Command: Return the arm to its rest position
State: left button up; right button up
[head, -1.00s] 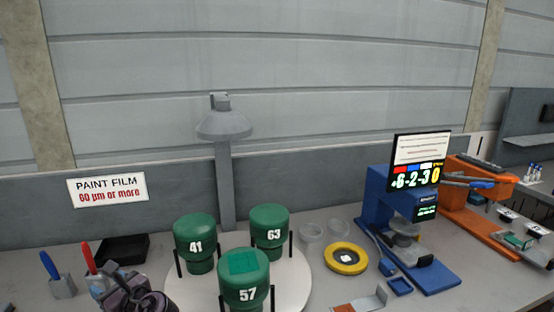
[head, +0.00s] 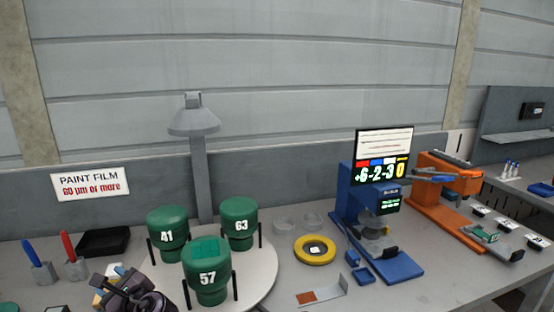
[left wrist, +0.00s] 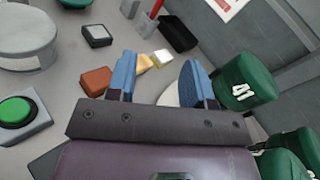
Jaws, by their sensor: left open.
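My left gripper (left wrist: 160,82) shows in the left wrist view with its two blue fingers apart and nothing between them. In the head view my left arm's dark wrist (head: 135,295) is at the bottom left, in front of the white round plate (head: 262,282); its fingertips are hard to make out there. The green cylinders marked 41 (head: 168,238), 63 (head: 239,226) and 57 (head: 208,277) stand upright on the plate between black posts. Cylinder 41 (left wrist: 243,80) also shows right of the fingers in the wrist view. My right gripper is not in view.
A blue gauge (head: 375,225) and an orange device (head: 445,205) stand at the right. A yellow ring (head: 315,250) lies between plate and gauge. A black tray (head: 103,242) and blue and red brushes stand left. A green button (left wrist: 15,111) is at the wrist view's left.

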pick_arm(q)
jog(key=d+f+n+t+h, duration=0.5)
jog(key=d+n+t+h, duration=0.2)
jog(key=d+n+h, duration=0.4)
jog(key=s+f+n+h, duration=0.1)
jog(key=s+f+n, duration=0.1)
jog(key=s+f+n+h, duration=0.1)
jog(key=s+f+n, duration=0.1)
jog(key=s, duration=0.1)
jog(key=s+d+f+n+h, duration=0.1)
jog(key=s+n, duration=0.1)
jog(key=s, duration=0.1)
jog(key=shift+s+d+f+h, duration=0.1)
jog(key=shift+s+f+h, duration=0.1)
jog(key=shift+f+h, duration=0.15)
jog(key=s+f+n+g, duration=0.1)
jog(key=s+f, duration=0.3)
jog(key=s, duration=0.4)
jog(key=s+f+n+g, duration=0.1)
jog(key=s+f+g, duration=0.1)
jog(key=s+f, duration=0.3)
jog(key=s, duration=0.3)
jog(key=shift+a+f, duration=0.25)
jog(key=shift+a, duration=0.1)
